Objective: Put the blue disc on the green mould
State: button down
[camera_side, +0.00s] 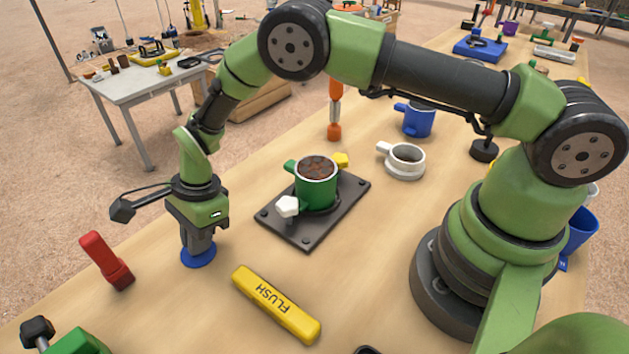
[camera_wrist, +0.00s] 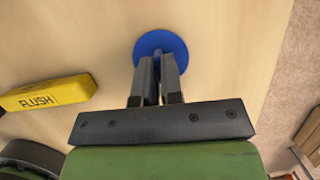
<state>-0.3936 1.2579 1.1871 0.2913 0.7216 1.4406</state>
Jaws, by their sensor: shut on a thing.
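The blue disc (camera_side: 199,256) is at my gripper's fingertips, low at the table's left part; I cannot tell whether it touches the table. My gripper (camera_side: 198,246) points down, shut on the disc's small central knob. In the wrist view the disc (camera_wrist: 160,52) shows as a flat round plate beyond the fingers (camera_wrist: 158,80). The green mould (camera_side: 316,188) stands upright on a dark base plate (camera_side: 290,236), to the right of my gripper. It has side handles and dark brown soil at its top. A white knob and a yellow knob flank its foot.
A yellow bar marked FLUSH (camera_side: 275,303) lies in front, also in the wrist view (camera_wrist: 48,92). A red block tool (camera_side: 106,260) lies at left. A white ring mould (camera_side: 403,160), a blue mould (camera_side: 415,119) and an orange-handled tool (camera_side: 334,115) stand behind the green mould.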

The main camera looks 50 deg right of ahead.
jog(key=shift+r, duration=0.1)
jog(key=shift+r, duration=0.7)
jog(key=shift+r, duration=3.75)
jog(key=s+d+r, duration=0.4)
jog(key=d, duration=0.6)
jog(key=s+d+r, duration=0.4)
jog(key=d, duration=0.7)
jog(key=shift+s+r, duration=0.15)
jog(key=shift+s, duration=0.05)
